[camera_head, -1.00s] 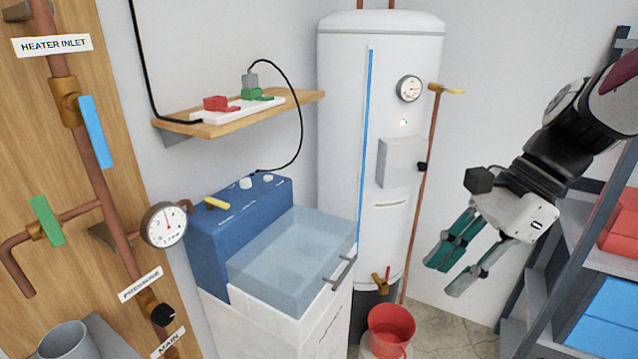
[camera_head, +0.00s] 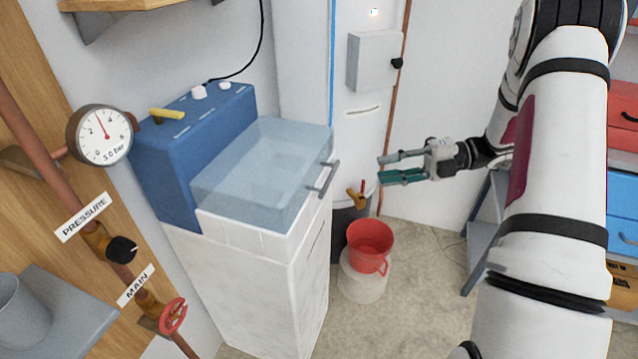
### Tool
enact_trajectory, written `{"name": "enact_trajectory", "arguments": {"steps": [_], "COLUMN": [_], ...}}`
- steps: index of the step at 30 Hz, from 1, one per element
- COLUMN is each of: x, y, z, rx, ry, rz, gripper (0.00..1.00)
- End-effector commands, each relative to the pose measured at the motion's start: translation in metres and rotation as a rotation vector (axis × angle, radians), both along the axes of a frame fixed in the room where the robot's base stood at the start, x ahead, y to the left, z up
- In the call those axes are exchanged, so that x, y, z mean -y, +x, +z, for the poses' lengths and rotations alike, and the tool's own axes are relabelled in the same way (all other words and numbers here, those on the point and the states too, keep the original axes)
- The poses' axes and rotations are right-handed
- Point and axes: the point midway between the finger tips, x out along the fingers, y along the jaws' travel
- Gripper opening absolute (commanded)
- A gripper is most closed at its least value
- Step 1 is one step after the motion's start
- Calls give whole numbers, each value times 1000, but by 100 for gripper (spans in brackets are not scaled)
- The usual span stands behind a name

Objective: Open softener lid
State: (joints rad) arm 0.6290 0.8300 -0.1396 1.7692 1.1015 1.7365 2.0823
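The softener (camera_head: 245,275) is a white cabinet with a blue control head (camera_head: 195,150) at its back left. Its translucent pale blue lid (camera_head: 262,172) lies closed on top. The lid's grey bar handle (camera_head: 327,180) is on its right edge. My gripper (camera_head: 380,168) is to the right of the handle, apart from it, with its fingers pointing left towards the lid. The fingers are spread and nothing is between them.
A red bucket (camera_head: 370,245) stands on a pale round base below my gripper, under a brass tap (camera_head: 357,195). The white heater tank (camera_head: 355,120) is behind. Pipes with a pressure gauge (camera_head: 103,136) are at left. A shelf rack with coloured bins (camera_head: 622,190) is at right.

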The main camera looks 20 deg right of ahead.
Motion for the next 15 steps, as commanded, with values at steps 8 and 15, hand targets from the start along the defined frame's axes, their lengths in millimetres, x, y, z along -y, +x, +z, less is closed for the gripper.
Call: {"name": "enact_trajectory", "arguments": {"steps": [8, 15], "x": [-33, -79], "y": [7, 17], "z": [-5, -14], "rx": [-3, -2], "ry": [3, 3], "rz": [2, 3], "gripper": [30, 30]}}
